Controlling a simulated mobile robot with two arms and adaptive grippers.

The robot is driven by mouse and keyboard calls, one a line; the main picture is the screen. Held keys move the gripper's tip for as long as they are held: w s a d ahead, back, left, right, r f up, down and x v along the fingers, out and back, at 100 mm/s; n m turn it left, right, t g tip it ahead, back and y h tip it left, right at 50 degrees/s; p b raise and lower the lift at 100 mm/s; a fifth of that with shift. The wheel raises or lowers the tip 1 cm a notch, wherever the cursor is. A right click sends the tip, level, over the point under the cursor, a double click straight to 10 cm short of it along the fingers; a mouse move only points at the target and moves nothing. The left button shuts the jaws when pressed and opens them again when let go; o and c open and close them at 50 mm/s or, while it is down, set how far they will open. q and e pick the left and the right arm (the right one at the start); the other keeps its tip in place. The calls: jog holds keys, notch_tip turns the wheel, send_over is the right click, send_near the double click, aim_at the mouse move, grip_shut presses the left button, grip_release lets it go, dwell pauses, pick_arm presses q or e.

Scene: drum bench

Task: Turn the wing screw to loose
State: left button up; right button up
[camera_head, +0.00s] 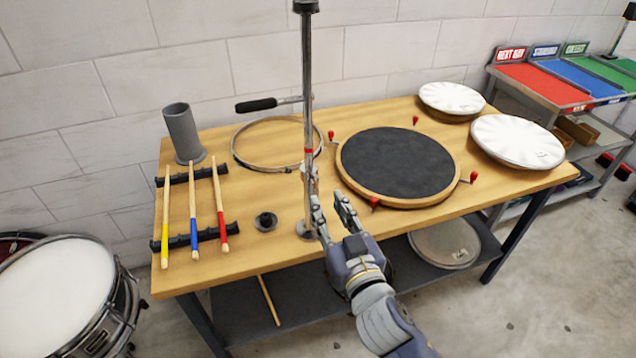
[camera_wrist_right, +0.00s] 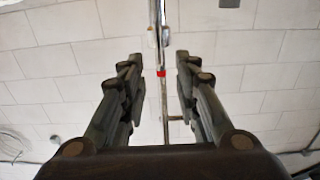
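A chrome stand pole (camera_head: 307,80) rises from a round foot near the front edge of the bench, with a red band (camera_head: 309,151) partway up. A small metal fitting (camera_head: 311,178) sits below the band; it is partly behind my finger, and I cannot tell its wing shape clearly. My right gripper (camera_head: 332,204) is open and empty, its fingers pointing at the lower pole. In the right wrist view the pole (camera_wrist_right: 164,95) shows between the open fingers, beyond them, with a small brass-coloured side piece (camera_wrist_right: 175,118) that may be the wing screw. My left gripper is out of view.
The wooden bench (camera_head: 275,240) holds a hoop (camera_head: 240,160), a dark drum pad (camera_head: 397,162) with red knobs, several drumsticks (camera_head: 193,220) on black rests, a grey cup (camera_head: 183,133) and white drum heads (camera_head: 517,141). A black-gripped lever (camera_head: 257,104) sticks out left of the pole.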

aim_at(318, 185)
jog(key=p+x, duration=0.1)
jog(key=x, duration=0.6)
jog(key=shift+w, duration=0.15)
grip_shut()
